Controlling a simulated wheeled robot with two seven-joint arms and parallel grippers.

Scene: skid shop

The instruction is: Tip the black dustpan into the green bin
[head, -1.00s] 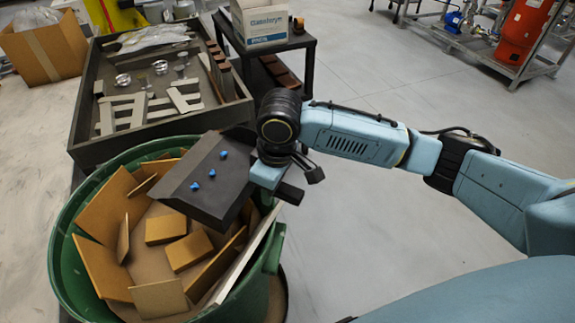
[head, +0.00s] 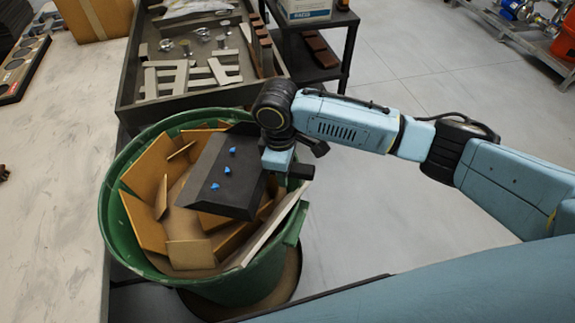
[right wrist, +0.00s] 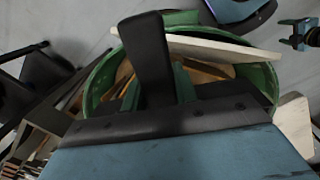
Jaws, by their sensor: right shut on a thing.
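The black dustpan (head: 218,193) is over the right half of the green bin (head: 113,222), with its front edge facing the lower left.
Tan boards (head: 150,225) fill much of the bin, and a pale board (head: 268,232) leans at its right rim. A dark tray (head: 128,85) with metal parts stands behind the bin. A pale worktop (head: 50,190) is on the left.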

